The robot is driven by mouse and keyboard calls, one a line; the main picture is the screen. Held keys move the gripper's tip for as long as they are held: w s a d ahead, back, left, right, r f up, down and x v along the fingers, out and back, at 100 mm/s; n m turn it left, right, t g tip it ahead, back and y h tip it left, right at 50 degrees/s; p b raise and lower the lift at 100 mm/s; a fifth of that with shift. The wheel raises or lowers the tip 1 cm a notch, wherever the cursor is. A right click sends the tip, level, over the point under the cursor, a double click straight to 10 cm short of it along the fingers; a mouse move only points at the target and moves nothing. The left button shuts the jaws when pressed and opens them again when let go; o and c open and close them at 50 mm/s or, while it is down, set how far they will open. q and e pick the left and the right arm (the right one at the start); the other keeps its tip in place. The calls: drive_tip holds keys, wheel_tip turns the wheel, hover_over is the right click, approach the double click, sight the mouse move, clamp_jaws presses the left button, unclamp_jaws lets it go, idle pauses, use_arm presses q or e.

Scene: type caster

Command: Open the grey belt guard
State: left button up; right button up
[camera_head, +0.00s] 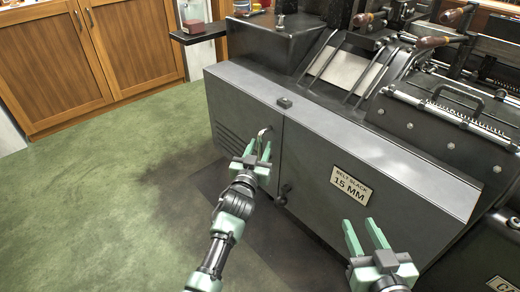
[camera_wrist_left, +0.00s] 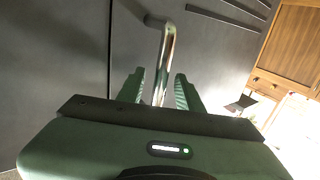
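The grey belt guard (camera_head: 238,112) is the flat panel with slots on the left of the machine's front. It looks closed, flush at the seam with the panel to its right. Its bright bent handle (camera_head: 265,131) is near that seam; it also shows in the left wrist view (camera_wrist_left: 166,50). My left gripper (camera_head: 262,148) is at the handle. In the left wrist view its fingers (camera_wrist_left: 158,88) are open on either side of the bar, with gaps visible on both sides. My right gripper (camera_head: 361,223) is open and empty, in front of the right panel.
A dark knob (camera_head: 284,192) is low by the seam, and a small block (camera_head: 285,102) is on the top edge. A "Belt slack 15 mm" plate (camera_head: 347,183) is on the right panel. The green floor (camera_head: 110,200) to the left is clear, up to wooden cabinets (camera_head: 90,55).

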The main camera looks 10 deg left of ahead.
use_arm(q)
drive_tip(key=shift+w, duration=0.15)
clamp_jaws()
idle(1.4)
